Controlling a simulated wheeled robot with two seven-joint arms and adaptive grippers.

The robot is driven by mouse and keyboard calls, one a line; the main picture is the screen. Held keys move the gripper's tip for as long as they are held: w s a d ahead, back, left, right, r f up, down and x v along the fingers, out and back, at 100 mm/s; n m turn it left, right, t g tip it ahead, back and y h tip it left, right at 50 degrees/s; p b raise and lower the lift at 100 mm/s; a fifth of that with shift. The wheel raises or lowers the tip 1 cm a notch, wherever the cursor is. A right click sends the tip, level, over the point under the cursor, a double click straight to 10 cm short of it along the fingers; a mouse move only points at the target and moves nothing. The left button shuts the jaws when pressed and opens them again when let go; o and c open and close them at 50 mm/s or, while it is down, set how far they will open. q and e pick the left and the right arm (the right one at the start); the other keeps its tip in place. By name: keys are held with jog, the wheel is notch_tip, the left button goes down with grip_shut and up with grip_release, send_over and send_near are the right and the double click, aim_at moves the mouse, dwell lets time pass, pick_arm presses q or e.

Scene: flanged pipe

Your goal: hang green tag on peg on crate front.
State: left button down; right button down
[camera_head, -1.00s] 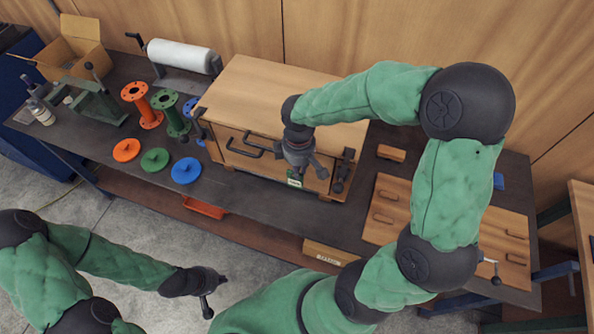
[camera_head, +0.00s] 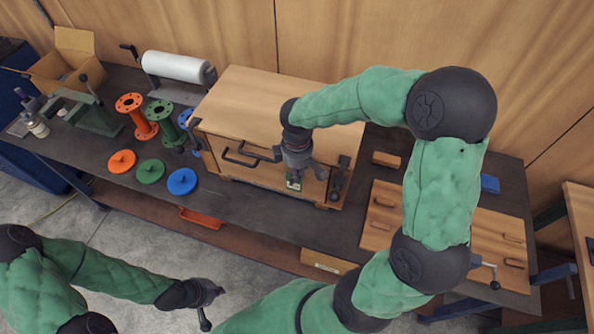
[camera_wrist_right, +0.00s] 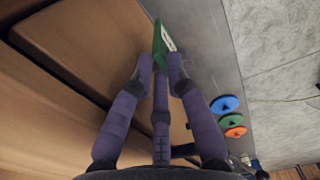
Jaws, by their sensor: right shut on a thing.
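The wooden crate (camera_head: 270,94) stands on the dark bench, with a black handle on its front. My right gripper (camera_head: 297,172) is in front of the crate's right front part. It is shut on the green tag (camera_head: 293,183), which has a pale label. In the right wrist view, the tag (camera_wrist_right: 159,42) sticks out beyond the closed fingertips (camera_wrist_right: 160,68). The peg cannot be made out; my gripper covers part of the crate front. My left gripper (camera_head: 213,304) is empty, with fingers apart, at the lower left, away from the crate.
Orange, green and blue discs (camera_head: 182,181) lie left of the crate, with flanged spools (camera_head: 137,115) behind them. A film roll (camera_head: 178,67) stands at the back. A wooden panel (camera_head: 383,215) and small block (camera_head: 386,159) lie to the right. Dark latches flank the crate front.

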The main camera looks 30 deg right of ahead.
dwell(0.3)
jog(key=c, duration=1.1)
grip_release()
jog(key=shift+c, duration=0.2)
jog(key=shift+s+a+f+b, duration=0.15)
jog(key=shift+f+b, duration=0.25)
jog(key=shift+f, duration=0.1)
jog(key=shift+s+a+f+b, duration=0.15)
jog(key=shift+f+b, duration=0.25)
jog(key=shift+f, duration=0.15)
jog(key=shift+s+a+f+b, duration=0.15)
jog(key=shift+f+b, duration=0.25)
jog(key=shift+f, duration=0.1)
jog(key=s+a, duration=0.5)
jog(key=a, duration=0.2)
jog(key=shift+s, duration=0.4)
